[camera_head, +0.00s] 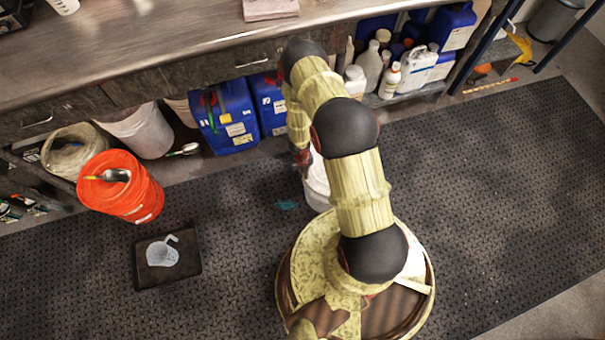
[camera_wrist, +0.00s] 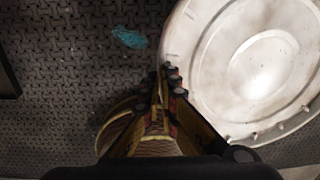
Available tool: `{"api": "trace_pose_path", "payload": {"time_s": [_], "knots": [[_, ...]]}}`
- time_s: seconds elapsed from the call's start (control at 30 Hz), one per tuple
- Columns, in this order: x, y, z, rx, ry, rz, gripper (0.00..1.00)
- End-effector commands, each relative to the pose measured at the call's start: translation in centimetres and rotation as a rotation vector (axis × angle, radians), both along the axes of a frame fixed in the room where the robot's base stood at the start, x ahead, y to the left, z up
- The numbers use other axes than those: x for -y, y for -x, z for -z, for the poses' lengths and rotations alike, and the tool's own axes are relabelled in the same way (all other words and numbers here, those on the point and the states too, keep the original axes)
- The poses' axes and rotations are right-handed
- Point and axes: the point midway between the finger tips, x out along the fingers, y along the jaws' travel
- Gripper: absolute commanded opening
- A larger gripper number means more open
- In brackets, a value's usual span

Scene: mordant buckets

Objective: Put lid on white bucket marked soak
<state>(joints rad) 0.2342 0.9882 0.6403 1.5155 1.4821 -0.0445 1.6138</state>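A white bucket (camera_head: 317,185) stands on the floor mat in the head view, mostly hidden behind my arm. Its marking does not show. In the wrist view a large round white lid-like disc (camera_wrist: 262,70) with a raised ring and small tabs along its edge fills the right side. I cannot tell whether it is seated on the bucket. My gripper (camera_wrist: 170,78) has its fingers close together at the disc's left edge. Whether they pinch the rim or only sit beside it is unclear. In the head view my gripper is mostly hidden by the arm.
An orange bucket (camera_head: 118,190) and a black tray (camera_head: 150,275) with a clear measuring jug (camera_head: 162,252) are at left. A workbench (camera_head: 170,45) runs along the back, with blue jugs (camera_head: 225,118) and bottles below. A teal patch (camera_wrist: 129,37) marks the mat. The right mat is clear.

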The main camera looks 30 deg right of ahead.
Motion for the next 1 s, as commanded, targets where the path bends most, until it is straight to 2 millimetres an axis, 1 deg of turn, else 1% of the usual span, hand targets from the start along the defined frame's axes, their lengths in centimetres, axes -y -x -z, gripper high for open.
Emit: {"api": "trace_pose_path", "payload": {"time_s": [0.23,0.3,0.67,0.9,1.0], "knots": [[0.01,0.0,0.63,0.0,0.0,0.0,0.0],[0.0,0.0,0.52,0.0,0.0,0.0,0.06],[0.0,0.01,0.51,0.0,0.0,0.0,0.26],[-0.01,0.04,0.51,-0.001,0.0,0.0,0.26],[-0.02,-0.01,0.21,0.0,0.0,0.0,0.26]]}}
